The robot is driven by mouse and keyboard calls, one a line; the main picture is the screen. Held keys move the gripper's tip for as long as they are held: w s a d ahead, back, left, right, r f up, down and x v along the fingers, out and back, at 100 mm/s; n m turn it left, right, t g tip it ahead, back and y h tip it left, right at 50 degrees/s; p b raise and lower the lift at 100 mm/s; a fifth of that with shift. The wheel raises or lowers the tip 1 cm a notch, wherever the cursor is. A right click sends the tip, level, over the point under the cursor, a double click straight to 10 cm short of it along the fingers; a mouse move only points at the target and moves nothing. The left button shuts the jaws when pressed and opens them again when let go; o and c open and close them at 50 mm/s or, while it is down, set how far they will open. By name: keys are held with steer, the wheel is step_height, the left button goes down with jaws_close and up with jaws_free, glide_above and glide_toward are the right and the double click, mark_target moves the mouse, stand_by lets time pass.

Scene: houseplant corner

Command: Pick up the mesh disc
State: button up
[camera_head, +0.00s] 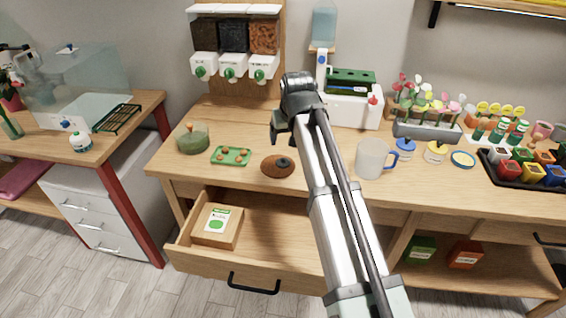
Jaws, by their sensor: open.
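A small flat round disc (463,159) with a blue rim and a pale centre lies on the workbench at the right; it looks like the mesh disc, but it is too small to make out any mesh. My gripper (279,138) is above the middle of the bench, pointing down, well to the left of the disc and apart from it. It is open, with nothing seen between its fingers; my own arm partly hides it.
A planter (425,133) stands behind. An open drawer (255,284) juts out in front.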

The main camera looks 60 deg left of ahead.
mark_target(283, 160)
steer(key=x, duration=1.3)
steer(key=shift+a+f, duration=0.2)
steer(key=shift+a, duration=0.1)
steer(key=shift+s, duration=0.1)
jaws_close()
stand_by(0.5)
